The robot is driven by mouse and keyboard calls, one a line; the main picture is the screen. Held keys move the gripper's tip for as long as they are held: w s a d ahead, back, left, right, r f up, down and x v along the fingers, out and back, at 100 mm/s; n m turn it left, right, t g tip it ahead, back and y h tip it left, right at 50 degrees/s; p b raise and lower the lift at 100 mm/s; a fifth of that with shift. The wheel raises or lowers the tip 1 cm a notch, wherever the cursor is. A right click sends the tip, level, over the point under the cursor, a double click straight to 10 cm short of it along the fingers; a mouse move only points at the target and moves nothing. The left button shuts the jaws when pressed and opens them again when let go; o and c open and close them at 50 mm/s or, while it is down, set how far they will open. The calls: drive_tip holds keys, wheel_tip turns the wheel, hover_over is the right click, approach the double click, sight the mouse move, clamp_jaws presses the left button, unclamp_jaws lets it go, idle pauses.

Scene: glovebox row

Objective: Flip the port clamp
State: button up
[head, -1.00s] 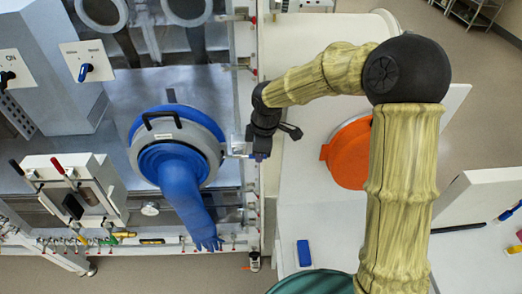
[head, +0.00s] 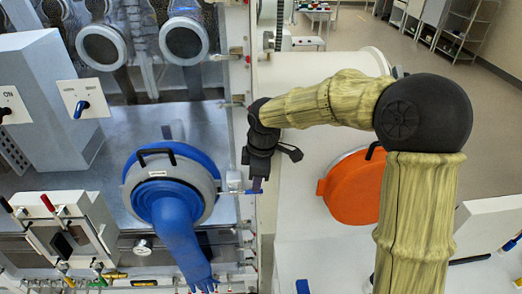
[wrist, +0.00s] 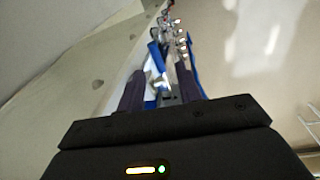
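My gripper (head: 256,184) points down at the right edge of the glovebox front in the head view. In the wrist view its two dark fingers (wrist: 160,92) stand apart. A small blue and silver clamp (wrist: 156,62) shows between and just beyond them; I cannot tell whether the fingers touch it. In the head view a small metal clamp part (head: 234,180) shows beside the gripper, between it and the round port. The port has a grey ring (head: 137,172) with a black handle, and a blue glove (head: 178,235) hangs from it. The gripper hides much of the clamp in the head view.
An orange round cover (head: 350,192) lies on the white surface to the right, under my arm. A grey box with a blue switch (head: 82,109) stands at the upper left. A white instrument with levers (head: 70,238) is at the lower left. Several small clamps line the frame.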

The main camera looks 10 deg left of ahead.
wheel_tip(320, 180, up, 12)
drive_tip(key=d+b, duration=0.1)
drive_tip(key=b, duration=0.1)
drive_tip(key=shift+s+d, duration=0.2)
drive_tip(key=shift+s, duration=0.2)
drive_tip(key=s+d+f+m+b, duration=0.1)
drive_tip(key=s+d+f+m, duration=0.3)
drive_tip(key=d+f+m, duration=0.2)
drive_tip(key=s+d+f+m+t+h+b, duration=0.1)
drive_tip(key=s+d+f+m+b, duration=0.1)
drive_tip(key=s+d+f+m, duration=0.2)
drive_tip(key=s+d+f+m+b, duration=0.2)
drive_tip(key=s+d+f+m, duration=0.2)
drive_tip(key=d+f+m, duration=0.5)
drive_tip(key=d+f, duration=0.3)
drive_tip(key=d, duration=0.1)
drive_tip(key=shift+s+d+f+m+t, duration=0.2)
drive_tip(key=shift+d+f+m+t, duration=0.1)
drive_tip(key=shift+t, duration=0.1)
drive_tip(key=shift+a, duration=0.1)
idle(0.4)
